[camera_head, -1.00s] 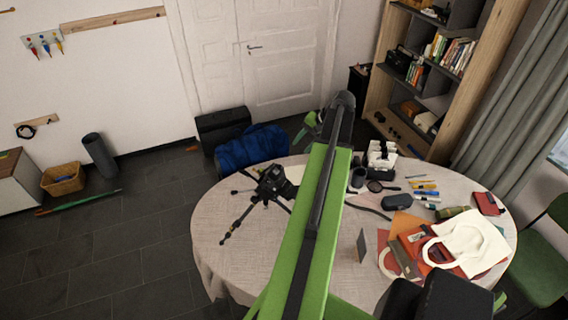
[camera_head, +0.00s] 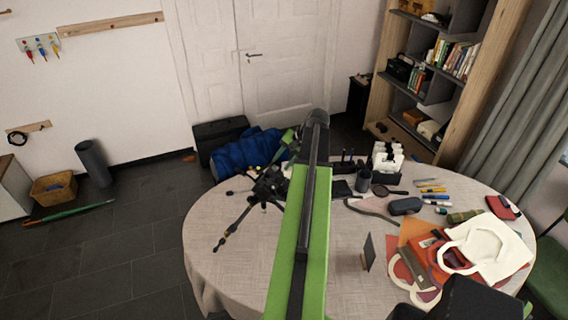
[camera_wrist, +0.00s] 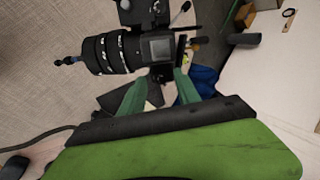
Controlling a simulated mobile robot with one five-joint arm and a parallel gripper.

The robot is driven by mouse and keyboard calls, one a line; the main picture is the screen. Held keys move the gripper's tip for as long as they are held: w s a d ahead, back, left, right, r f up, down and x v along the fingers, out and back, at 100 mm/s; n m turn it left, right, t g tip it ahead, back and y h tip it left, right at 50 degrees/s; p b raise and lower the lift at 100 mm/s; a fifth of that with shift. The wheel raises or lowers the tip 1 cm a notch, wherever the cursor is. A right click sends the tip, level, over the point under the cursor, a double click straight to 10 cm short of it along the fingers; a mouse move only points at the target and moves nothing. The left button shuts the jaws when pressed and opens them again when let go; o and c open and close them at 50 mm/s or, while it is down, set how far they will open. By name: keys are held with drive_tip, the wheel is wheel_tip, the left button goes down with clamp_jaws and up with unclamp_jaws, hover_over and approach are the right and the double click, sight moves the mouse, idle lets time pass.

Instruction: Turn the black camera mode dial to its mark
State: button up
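The black camera on its tripod (camera_head: 268,186) stands on the round table, partly hidden behind my arm. In the wrist view the camera body (camera_wrist: 160,46) is at top centre, with its ribbed lens (camera_wrist: 110,53) pointing left. My gripper (camera_wrist: 160,78) has its two green fingers spread, with a gap between the tips just below the camera body in that picture. No object shows held between them. The tips look close to the body, but I cannot tell if they touch. I cannot clearly make out the mode dial or its mark.
The cloth-covered table (camera_head: 225,245) also holds a cream bag (camera_head: 490,248), a dark upright card (camera_head: 368,252), a glasses case (camera_head: 405,206) and several pens. A blue bundle (camera_head: 245,150) lies behind the table.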

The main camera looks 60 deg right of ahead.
clamp_jaws()
drive_tip(key=n, duration=0.3)
idle(0.4)
unclamp_jaws()
